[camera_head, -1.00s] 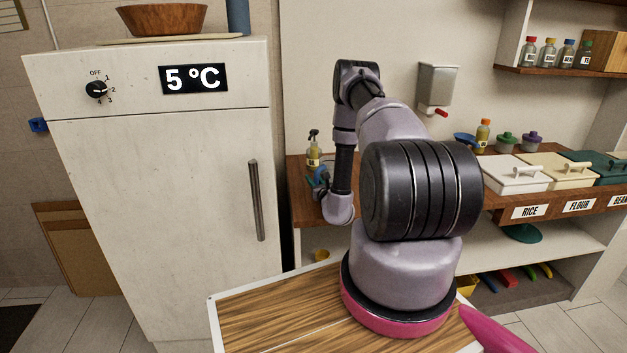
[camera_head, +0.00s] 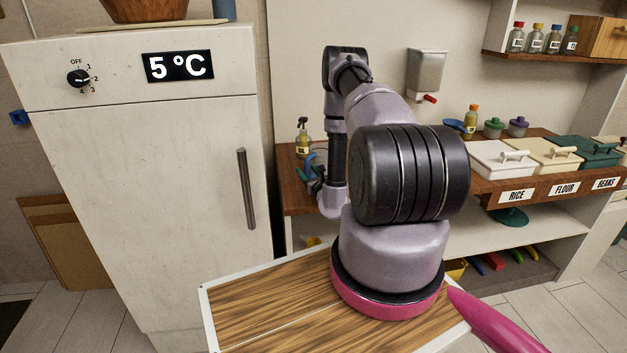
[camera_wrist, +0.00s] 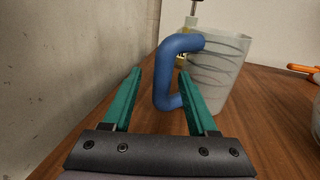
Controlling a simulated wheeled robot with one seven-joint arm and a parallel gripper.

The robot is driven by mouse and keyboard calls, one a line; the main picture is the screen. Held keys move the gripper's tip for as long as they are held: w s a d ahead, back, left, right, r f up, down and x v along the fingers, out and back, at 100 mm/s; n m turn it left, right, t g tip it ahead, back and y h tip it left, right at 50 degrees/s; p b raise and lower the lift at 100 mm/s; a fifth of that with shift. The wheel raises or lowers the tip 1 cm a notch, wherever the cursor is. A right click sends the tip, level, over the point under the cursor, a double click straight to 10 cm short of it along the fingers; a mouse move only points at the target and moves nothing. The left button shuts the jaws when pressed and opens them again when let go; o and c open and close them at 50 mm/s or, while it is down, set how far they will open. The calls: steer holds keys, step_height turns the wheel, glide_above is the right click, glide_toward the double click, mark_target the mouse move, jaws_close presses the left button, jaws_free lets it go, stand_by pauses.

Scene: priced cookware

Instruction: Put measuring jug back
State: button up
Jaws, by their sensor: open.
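The measuring jug (camera_wrist: 220,70) stands upright on the wooden counter (camera_wrist: 262,120) in the wrist view, a pale, see-through cup with grey markings and a blue handle (camera_wrist: 160,78) on its left side. My gripper (camera_wrist: 160,85) has two teal fingers spread apart, with the blue handle between or just beyond the fingertips; I cannot tell the exact depth. The jaws are not closed on it. In the head view my arm hides most of the jug; a bit of blue (camera_head: 309,166) shows beside my gripper at the counter's left end.
A pump bottle (camera_head: 302,138) stands behind the jug. The fridge (camera_head: 150,190) stands left of the counter. Lidded bins labelled rice (camera_head: 503,160), flour and beans sit at the right. An orange-handled item (camera_wrist: 303,69) lies right of the jug.

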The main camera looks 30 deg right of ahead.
steer(key=s, duration=0.7)
steer(key=shift+s+a, duration=0.2)
steer(key=shift+s, duration=0.2)
